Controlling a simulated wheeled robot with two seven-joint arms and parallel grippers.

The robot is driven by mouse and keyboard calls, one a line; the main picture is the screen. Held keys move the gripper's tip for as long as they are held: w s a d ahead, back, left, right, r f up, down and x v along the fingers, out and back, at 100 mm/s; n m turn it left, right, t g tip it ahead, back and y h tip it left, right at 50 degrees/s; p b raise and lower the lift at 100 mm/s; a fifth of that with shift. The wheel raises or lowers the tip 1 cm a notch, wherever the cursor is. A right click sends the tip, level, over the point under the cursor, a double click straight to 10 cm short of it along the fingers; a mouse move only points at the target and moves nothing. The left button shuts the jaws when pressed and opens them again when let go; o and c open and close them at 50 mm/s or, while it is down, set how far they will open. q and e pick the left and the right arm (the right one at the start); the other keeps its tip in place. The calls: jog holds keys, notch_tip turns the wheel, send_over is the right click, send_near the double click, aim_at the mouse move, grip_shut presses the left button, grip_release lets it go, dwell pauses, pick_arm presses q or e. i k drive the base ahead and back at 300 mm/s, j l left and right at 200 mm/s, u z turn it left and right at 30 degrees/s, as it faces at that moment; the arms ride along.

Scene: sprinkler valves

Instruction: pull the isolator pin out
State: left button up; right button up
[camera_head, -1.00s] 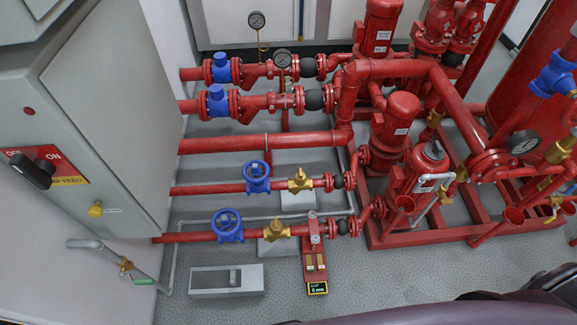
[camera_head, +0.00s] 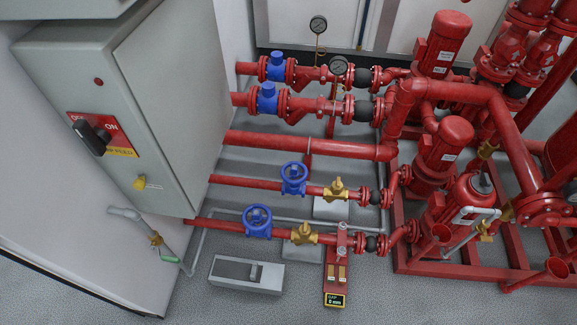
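A grey cabinet (camera_head: 175,95) stands at the left in the head view. Its front carries a red and yellow plate (camera_head: 122,145) with the word ON and a black isolator handle (camera_head: 92,138), set at a slant. A small yellow knob (camera_head: 139,183) sticks out of the cabinet front below the plate, beside a small pale label. I cannot tell whether this knob is the isolator pin; no other pin can be made out at the handle. Neither of my grippers is in view.
Red pipes with blue handwheels (camera_head: 257,221) run right from the cabinet to red pumps (camera_head: 446,42). A grey box (camera_head: 246,274) and a red gauge stand (camera_head: 337,270) with a GAP display are on the floor. A grey pipe (camera_head: 125,213) juts out below the cabinet.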

aim_at(139, 183)
jog(key=j+u, duration=0.1)
jog(key=u, duration=1.2)
jog(key=i+l, duration=0.05)
